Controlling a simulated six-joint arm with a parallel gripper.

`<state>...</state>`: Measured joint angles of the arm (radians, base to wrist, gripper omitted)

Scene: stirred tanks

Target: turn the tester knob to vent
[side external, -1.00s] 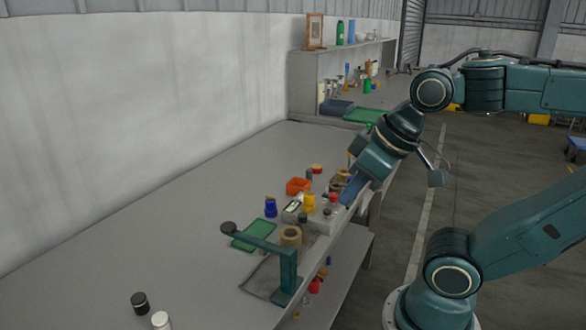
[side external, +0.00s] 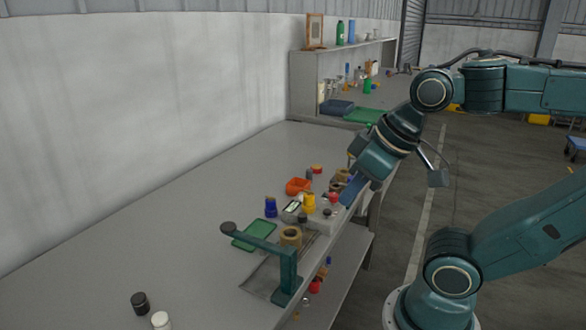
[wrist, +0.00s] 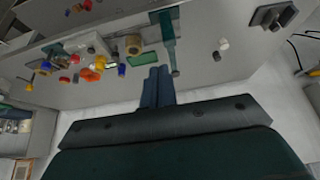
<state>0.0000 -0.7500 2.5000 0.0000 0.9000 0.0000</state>
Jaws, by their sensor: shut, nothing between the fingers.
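The tester appears to be the pale grey box (side external: 318,222) near the front edge of the bench, beside a small unit with a light screen (side external: 291,206). A small dark knob (side external: 327,212) and a red knob-like part (side external: 333,198) show at the box. Which is the tester knob, and its setting, I cannot tell. My gripper (side external: 346,204) is shut and empty, pointing down just right of the box. Contact with the red part is unclear. In the wrist view my shut gripper (wrist: 157,72) shows below the bench items, and the pale box (wrist: 90,42) is to its upper left.
A teal stand with an overhanging arm (side external: 288,275) is nearer the camera. The bench's left side (side external: 170,225) is mostly clear.

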